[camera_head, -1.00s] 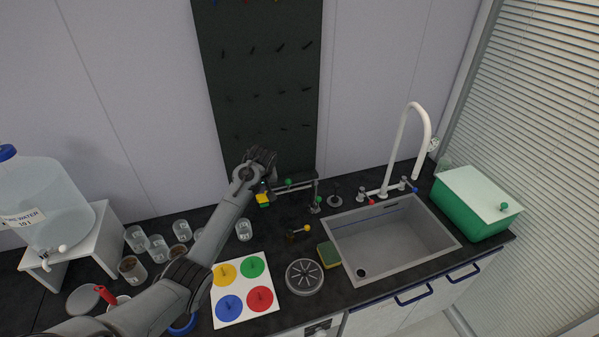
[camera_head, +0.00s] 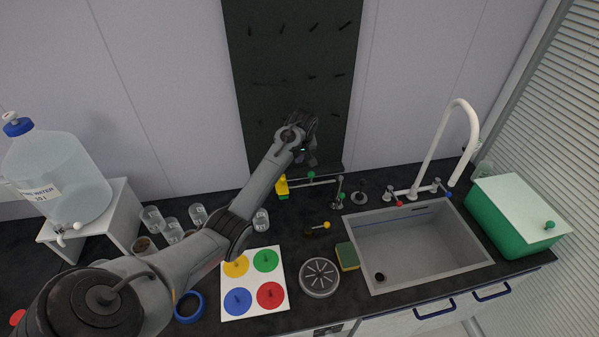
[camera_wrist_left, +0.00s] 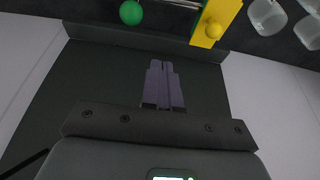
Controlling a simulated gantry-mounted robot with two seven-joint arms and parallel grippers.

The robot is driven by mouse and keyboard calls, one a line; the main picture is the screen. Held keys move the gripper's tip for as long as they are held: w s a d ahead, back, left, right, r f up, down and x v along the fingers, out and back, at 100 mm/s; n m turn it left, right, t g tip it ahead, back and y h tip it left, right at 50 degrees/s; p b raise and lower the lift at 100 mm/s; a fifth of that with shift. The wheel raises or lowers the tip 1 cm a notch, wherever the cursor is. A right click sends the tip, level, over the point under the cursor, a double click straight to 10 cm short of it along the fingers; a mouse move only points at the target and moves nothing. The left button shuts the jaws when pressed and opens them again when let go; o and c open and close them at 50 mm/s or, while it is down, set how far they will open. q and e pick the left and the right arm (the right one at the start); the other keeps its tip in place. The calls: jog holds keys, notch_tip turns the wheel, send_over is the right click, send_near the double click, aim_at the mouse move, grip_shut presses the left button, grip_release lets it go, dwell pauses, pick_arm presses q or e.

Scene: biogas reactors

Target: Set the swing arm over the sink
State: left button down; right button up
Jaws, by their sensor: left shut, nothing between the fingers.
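The swing arm (camera_head: 325,182) is a thin grey bar on a short upright post beside the sink's left end. It points left over the dark counter, not over the sink. It carries a green knob (camera_head: 311,175) and a yellow block (camera_head: 282,187) at its left end. The sink (camera_head: 420,243) is a grey rectangular basin. My left gripper (camera_head: 308,158) is shut and empty, above and apart from the swing arm. In the left wrist view its fingers (camera_wrist_left: 163,85) are together, with the green knob (camera_wrist_left: 131,12) and yellow block (camera_wrist_left: 215,22) at the top edge. My right gripper is out of view.
A white faucet (camera_head: 437,145) stands behind the sink. A sponge (camera_head: 347,256), round grate (camera_head: 319,277) and card with coloured discs (camera_head: 255,300) lie to its left. A green box (camera_head: 515,220) stands right. A dark peg panel (camera_head: 290,80) rises behind.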

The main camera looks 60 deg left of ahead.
aim_at(311, 181)
pick_arm(q)
notch_tip(311, 181, down, 10)
jog(key=p, duration=0.1)
jog(key=shift+d+p, duration=0.25)
jog(key=shift+p, duration=0.05)
dwell(0.6)
jog(key=shift+s, duration=0.1)
